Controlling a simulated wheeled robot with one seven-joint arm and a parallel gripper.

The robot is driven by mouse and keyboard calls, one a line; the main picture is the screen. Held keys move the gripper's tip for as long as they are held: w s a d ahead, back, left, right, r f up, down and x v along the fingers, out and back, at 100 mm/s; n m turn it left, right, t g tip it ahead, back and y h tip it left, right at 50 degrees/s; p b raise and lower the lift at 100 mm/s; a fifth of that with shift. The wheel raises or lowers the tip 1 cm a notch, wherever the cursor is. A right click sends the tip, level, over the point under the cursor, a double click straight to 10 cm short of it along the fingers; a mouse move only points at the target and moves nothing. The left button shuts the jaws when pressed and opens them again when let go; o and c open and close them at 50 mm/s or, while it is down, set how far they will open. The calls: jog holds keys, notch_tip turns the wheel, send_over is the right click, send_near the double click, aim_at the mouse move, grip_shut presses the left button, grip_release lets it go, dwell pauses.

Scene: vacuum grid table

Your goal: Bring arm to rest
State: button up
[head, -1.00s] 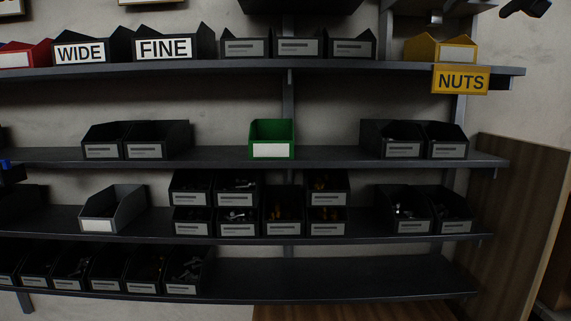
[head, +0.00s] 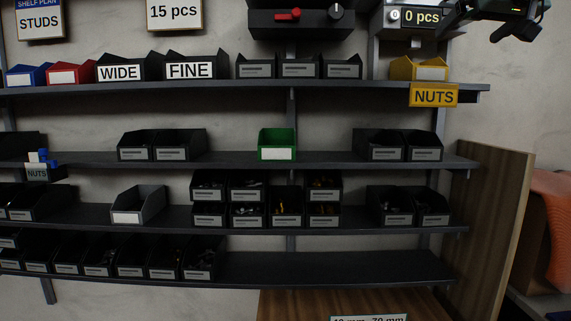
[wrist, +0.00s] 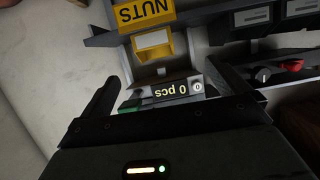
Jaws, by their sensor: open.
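My gripper (head: 541,18) is at the top right corner of the head view, up in the air to the right of the counter display reading "0 pcs" (head: 421,17). In the wrist view my gripper (wrist: 172,88) has its two dark fingers spread wide with nothing between them. The display (wrist: 179,89) shows upside down behind the fingers, with the yellow bin (wrist: 152,45) and the NUTS sign (wrist: 143,12) above it in the picture.
Wall shelves hold several bins, including a green bin (head: 277,145) and a yellow bin (head: 418,68). A control box with a red switch (head: 288,15) hangs at the top. A wooden panel (head: 490,220) stands right of the shelves. The lowest shelf's right part (head: 340,268) is bare.

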jog(key=s+a+f+n+g+y+p, duration=0.25)
jog(key=s+a+f+g, duration=0.2)
jog(key=a+f, duration=0.7)
jog(key=s+a+f+n+g+y+p, duration=0.1)
jog(key=s+a+f+g+p, duration=0.2)
jog(key=s+a+f, duration=0.6)
jog(key=s+a+f+n+g+h+p, duration=0.1)
jog(key=s+f+n+g+h+p, duration=0.2)
jog(key=s+f, duration=1.6)
jog(key=s+n+g, duration=0.1)
jog(key=s+g, duration=0.1)
jog(key=g, duration=0.1)
